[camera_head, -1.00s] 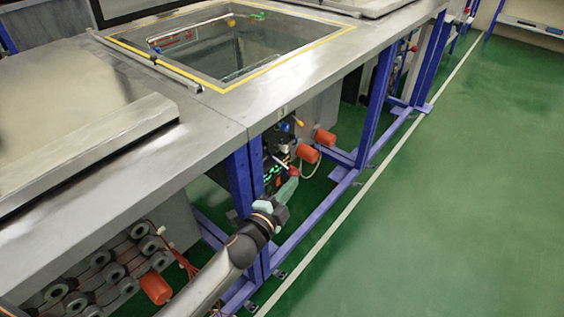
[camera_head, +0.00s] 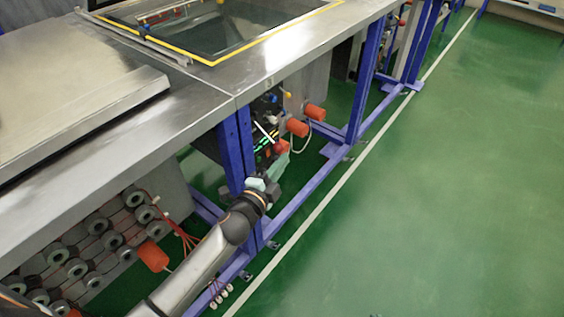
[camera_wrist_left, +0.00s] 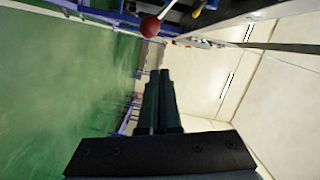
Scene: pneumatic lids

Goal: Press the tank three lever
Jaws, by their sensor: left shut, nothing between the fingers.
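Tank three (camera_head: 205,59) is the open, yellow-edged tank in the steel bench, with a small 3 on the bench's front edge. Below that edge, a lever with a red ball knob (camera_head: 281,146) sticks out of a dark valve unit. My left gripper (camera_head: 279,164) is just below the red knob, with its fingers shut and empty. In the left wrist view the red knob (camera_wrist_left: 150,27) lies just beyond the shut fingertips (camera_wrist_left: 158,74). I cannot tell whether they touch. My right gripper is not in view.
Orange cylinders (camera_head: 297,127) stand right of the valve unit. A blue frame post (camera_head: 230,155) is close to the left of my gripper. A panel of grey coils (camera_head: 100,240) is at lower left. Green floor (camera_head: 440,200) is clear on the right.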

